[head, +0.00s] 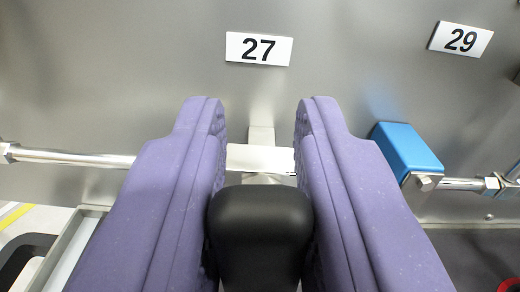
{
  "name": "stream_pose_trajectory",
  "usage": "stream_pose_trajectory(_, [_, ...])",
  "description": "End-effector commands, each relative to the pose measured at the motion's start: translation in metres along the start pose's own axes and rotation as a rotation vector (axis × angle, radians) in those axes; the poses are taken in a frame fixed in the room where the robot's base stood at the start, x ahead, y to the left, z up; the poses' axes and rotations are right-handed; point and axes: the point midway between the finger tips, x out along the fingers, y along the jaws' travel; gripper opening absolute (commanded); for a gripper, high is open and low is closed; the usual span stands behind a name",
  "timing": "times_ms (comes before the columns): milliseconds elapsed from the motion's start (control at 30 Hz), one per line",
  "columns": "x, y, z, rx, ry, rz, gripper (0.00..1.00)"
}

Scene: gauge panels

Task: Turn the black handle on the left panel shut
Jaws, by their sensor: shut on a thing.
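The black handle (260,235) is at the bottom middle of the head view, between the two purple fingers of my gripper (260,190). The fingers press on it from the left and right. The handle points toward me from a metal valve body (260,158) on a horizontal pipe. Its lower end is cut off by the frame edge. The panel (150,70) behind is grey metal, with a label reading 27 (259,48) above the valve. Which panel this is cannot be told from this view.
A blue handle (408,150) sits on the pipe to the right, under a label reading 29 (460,39). The steel pipe (80,158) runs left from the valve. A metal ledge (48,250) and a black curved part (25,255) are at lower left. A red item (509,286) shows at lower right.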

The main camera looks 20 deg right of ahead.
Motion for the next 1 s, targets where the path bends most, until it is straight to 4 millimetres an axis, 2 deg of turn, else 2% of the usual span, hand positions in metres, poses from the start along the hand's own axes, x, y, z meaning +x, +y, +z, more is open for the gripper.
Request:
stream_pose_trajectory(300, [-0.0002, 0.0052, 0.0023, 0.098, -0.004, 0.001, 0.0])
stream_pose_trajectory(767, [-0.0004, 0.0062, 0.0032, 0.113, -0.005, 0.002, 0.0])
stream_pose_trajectory(800, [-0.0004, 0.0062, 0.0032, 0.113, -0.005, 0.002, 0.27])
stream_pose_trajectory(867, [-0.0004, 0.0062, 0.0032, 0.112, -0.005, 0.002, 0.41])
stream_pose_trajectory(900, [-0.0004, 0.0062, 0.0029, 0.112, -0.005, 0.002, 0.46])
stream_pose_trajectory(1000, [-0.0003, 0.0061, 0.0022, 0.111, -0.003, 0.001, 0.46])
